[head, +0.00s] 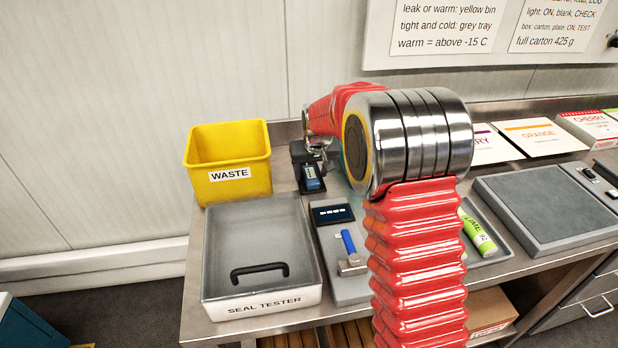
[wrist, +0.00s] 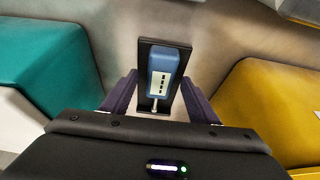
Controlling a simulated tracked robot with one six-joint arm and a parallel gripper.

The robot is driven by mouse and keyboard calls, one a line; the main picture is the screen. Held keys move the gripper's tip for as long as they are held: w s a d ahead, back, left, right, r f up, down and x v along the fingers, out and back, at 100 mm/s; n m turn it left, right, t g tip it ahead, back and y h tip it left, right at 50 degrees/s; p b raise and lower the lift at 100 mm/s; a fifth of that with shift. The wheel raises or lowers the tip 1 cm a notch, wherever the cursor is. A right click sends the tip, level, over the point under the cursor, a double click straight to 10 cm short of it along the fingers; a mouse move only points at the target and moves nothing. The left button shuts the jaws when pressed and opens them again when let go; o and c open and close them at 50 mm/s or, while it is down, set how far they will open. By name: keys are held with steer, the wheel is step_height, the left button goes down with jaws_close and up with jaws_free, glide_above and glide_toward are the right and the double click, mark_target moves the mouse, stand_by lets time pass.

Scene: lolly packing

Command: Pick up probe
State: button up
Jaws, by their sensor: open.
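The probe (wrist: 164,75) is a blue handheld device with a pale display and a thin metal tip. It rests on a black stand (wrist: 146,52) in the wrist view. In the head view the blue probe (head: 312,178) shows below my wrist, on the bench right of the yellow bin. My gripper (wrist: 160,84) is open, with one dark finger on each side of the probe and stand. No grip on the probe shows. In the head view my gripper (head: 308,152) is small and dark, and its fingertips are hard to make out.
A yellow waste bin (head: 228,165) stands close on the left, with the seal tester (head: 262,303) in front of it. A teal object (wrist: 50,60) is close by.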

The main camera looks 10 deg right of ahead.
mark_target(312, 175)
steer(key=shift+f, duration=0.15)
steer(key=shift+c, duration=0.5)
steer(key=c, duration=1.1)
step_height(312, 175, up, 11)
steer(key=shift+f, duration=0.2)
steer(key=shift+d, duration=0.1)
stand_by(0.5)
